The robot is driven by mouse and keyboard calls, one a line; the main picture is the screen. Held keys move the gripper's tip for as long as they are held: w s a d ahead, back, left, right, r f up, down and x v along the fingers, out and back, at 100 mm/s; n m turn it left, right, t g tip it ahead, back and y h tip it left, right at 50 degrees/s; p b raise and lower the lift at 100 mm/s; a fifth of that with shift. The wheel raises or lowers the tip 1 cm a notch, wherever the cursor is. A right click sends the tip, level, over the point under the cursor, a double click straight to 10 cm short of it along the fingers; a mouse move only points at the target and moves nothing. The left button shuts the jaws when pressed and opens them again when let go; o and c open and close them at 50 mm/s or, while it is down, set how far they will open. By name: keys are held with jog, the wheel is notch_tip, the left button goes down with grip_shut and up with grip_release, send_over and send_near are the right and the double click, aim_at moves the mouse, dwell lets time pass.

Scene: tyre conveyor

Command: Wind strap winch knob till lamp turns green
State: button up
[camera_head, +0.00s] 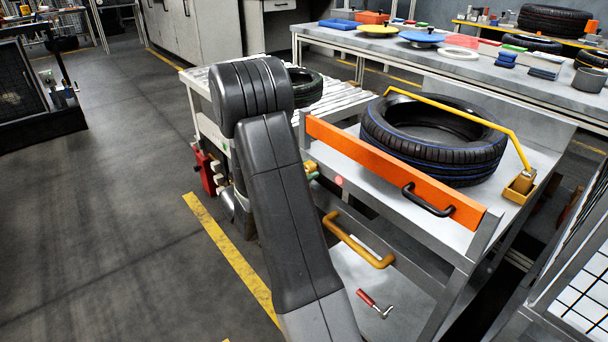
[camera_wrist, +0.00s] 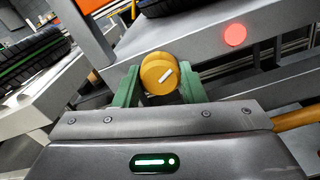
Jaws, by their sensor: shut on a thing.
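The winch knob (camera_wrist: 160,78) is a round yellow knob with a white mark on its face, in the middle of the wrist view. My gripper (camera_wrist: 160,86) has its green fingers on either side of the knob and is shut on it. The lamp (camera_wrist: 235,36) glows red to the right of the knob. The lamp also shows red in the head view (camera_head: 339,181). A yellow strap (camera_head: 462,112) runs over a tyre (camera_head: 434,140) lying flat on the bench.
An orange bar (camera_head: 390,172) with a black handle crosses the bench front. A yellow handle (camera_head: 358,240) sits below it, close to my arm. A red-handled tool (camera_head: 374,303) lies on the lower shelf. Open floor is at left.

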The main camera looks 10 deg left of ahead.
dwell(0.3)
jog(key=o, duration=1)
jog(key=shift+s+a, duration=0.1)
jog(key=p+v, duration=0.2)
jog(key=v, duration=1.1)
jog(key=shift+s+a, duration=0.2)
jog(key=shift+s, duration=0.05)
jog(key=shift+w+d, duration=0.1)
jog(key=shift+w, duration=0.05)
jog(key=b+x, duration=0.2)
jog(key=x, duration=1.1)
jog(key=shift+w+d, duration=0.2)
